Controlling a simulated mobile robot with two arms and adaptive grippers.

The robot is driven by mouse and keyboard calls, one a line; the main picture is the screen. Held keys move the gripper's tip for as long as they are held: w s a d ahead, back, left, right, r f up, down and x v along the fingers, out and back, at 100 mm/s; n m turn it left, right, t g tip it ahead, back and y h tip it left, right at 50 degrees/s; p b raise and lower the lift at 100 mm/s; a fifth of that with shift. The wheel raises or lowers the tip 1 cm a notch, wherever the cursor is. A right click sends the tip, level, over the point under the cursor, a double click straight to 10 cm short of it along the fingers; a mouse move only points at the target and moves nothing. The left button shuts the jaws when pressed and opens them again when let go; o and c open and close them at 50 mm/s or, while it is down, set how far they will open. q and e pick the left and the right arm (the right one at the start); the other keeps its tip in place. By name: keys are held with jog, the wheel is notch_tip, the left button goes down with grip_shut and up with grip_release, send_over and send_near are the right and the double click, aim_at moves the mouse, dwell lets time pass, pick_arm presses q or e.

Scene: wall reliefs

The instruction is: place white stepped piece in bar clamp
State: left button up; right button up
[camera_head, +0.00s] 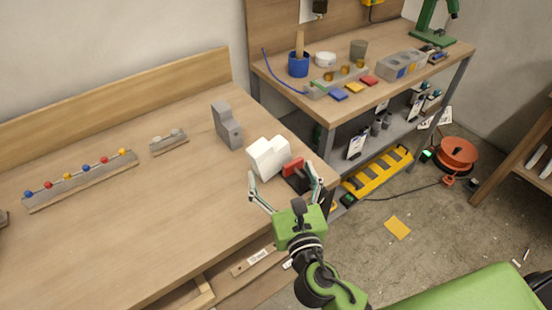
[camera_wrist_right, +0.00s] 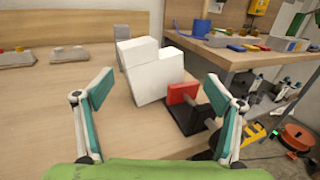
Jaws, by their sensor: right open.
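The white stepped piece (camera_head: 268,155) stands upright near the right edge of the wooden table; it also shows in the wrist view (camera_wrist_right: 150,72). The bar clamp, with a red jaw (camera_wrist_right: 182,93) and a dark base (camera_wrist_right: 193,120), stands right beside it, its red jaw (camera_head: 293,165) close against the piece's right side. I cannot tell whether they touch or whether the clamp grips it. My right gripper (camera_head: 283,172) is open and empty, its fingers spread in front of the piece and clamp. In the wrist view the fingers (camera_wrist_right: 160,78) frame both. My left gripper is not in view.
A grey stepped block (camera_head: 227,126) stands behind the white piece. A rail with coloured knobs (camera_head: 85,180) and a small grey holder (camera_head: 169,142) lie farther left. A second bench (camera_head: 345,105) with tools stands beyond the right edge. The table's front left is clear.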

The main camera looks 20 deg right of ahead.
jog(key=shift+s, duration=1.7)
